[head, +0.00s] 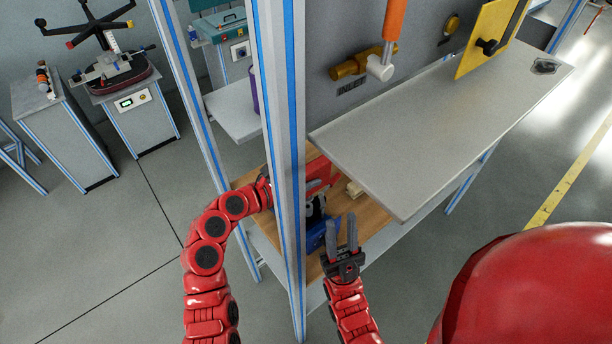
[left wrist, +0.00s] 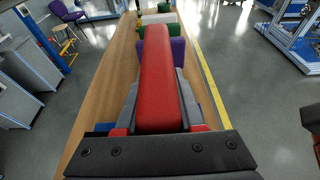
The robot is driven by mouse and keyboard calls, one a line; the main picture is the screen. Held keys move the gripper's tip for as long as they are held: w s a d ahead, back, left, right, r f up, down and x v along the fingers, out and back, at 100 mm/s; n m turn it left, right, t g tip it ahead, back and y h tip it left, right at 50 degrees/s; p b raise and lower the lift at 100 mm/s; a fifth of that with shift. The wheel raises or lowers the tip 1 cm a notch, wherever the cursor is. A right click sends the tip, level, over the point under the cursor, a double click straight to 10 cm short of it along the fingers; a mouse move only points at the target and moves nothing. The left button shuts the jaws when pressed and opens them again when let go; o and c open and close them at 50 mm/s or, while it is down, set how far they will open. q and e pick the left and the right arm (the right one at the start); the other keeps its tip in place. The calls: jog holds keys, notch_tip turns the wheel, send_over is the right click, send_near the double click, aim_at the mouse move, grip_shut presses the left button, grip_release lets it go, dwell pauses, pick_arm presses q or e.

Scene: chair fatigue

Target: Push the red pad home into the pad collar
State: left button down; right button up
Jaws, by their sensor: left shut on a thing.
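The red pad (left wrist: 160,75) is a long red block between the grey fingers of my left gripper (left wrist: 159,95), which is shut on it. In the head view the red pad (head: 319,171) shows partly behind the upright post, over the wooden bench top. The post hides most of my left gripper there. My right gripper (head: 342,222) is below and right of it, fingers apart and empty, near the front of the bench. I cannot clearly pick out the pad collar; a blue and dark fixture (head: 316,236) on the bench is partly hidden by the post and right gripper.
A blue-striped post (head: 283,120) stands close in front of my left arm. A grey shelf (head: 430,125) overhangs the bench (head: 372,215) on the right. Purple (left wrist: 178,47), green and white blocks lie beyond the pad in the left wrist view.

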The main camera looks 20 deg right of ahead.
pick_arm(q)
jog(key=shift+r, duration=0.1)
dwell(0.6)
jog(key=shift+p, duration=0.6)
jog(key=shift+p, duration=0.45)
jog(key=shift+f+b, duration=0.8)
jog(key=shift+f, duration=1.35)
dwell(0.4)
jog(key=shift+c, duration=2.2)
grip_release()
jog(key=shift+a, duration=0.1)
